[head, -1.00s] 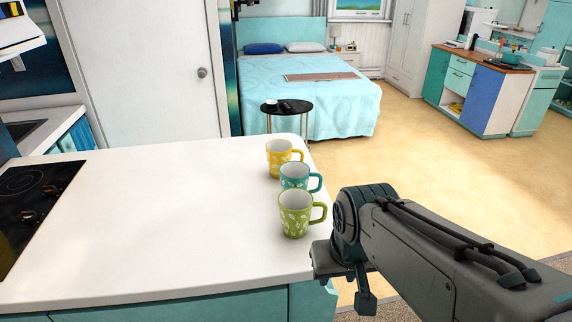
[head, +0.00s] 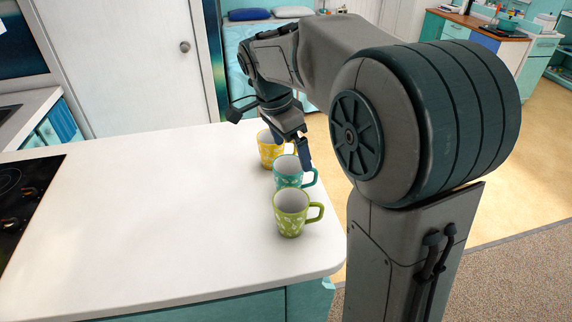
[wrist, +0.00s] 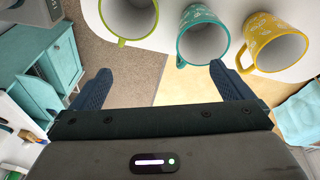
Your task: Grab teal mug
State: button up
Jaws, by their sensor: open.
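The teal mug (head: 288,179) stands upright on the white counter between the yellow mug (head: 267,151) and the green mug (head: 289,213). Its handle points right in the head view. My gripper (head: 295,150) hangs over the counter's right edge by the yellow and teal mugs, with a finger close to the teal mug's handle side. In the wrist view, my gripper (wrist: 160,82) is open and empty. The teal mug (wrist: 190,22) lies beyond the fingertips, right of their middle, its handle toward me. The right fingertip is near the yellow mug's handle; contact cannot be told.
The yellow mug (wrist: 265,26) and green mug (wrist: 119,36) flank the teal mug closely. The white counter (head: 150,220) is clear left of the mugs, up to the black cooktop (head: 22,205). Open floor lies beyond the counter's right edge.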

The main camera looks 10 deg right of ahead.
jog(key=w+a+r+m+h+p, duration=0.1)
jog(key=w+a+m, duration=0.1)
jog(key=w+m, duration=0.35)
jog(key=p, duration=0.1)
send_over(292, 166)
jog(key=s+a, duration=0.2)
jog(key=s, duration=0.2)
notch_tip(292, 166, down, 7)
jog(key=shift+m+g, duration=0.35)
jog(key=shift+g, duration=0.05)
jog(key=shift+w+d+f+p, duration=0.1)
jog(key=shift+d+f+p, duration=0.15)
jog(key=shift+f, duration=0.7)
jog(key=shift+w+d+f+p, duration=0.15)
jog(key=shift+f+p, duration=0.15)
jog(key=shift+f, duration=0.65)
jog(key=shift+w+d+f+p, duration=0.15)
jog(key=shift+f+p, duration=0.15)
jog(key=shift+f, duration=0.65)
jog(key=c, duration=1.6)
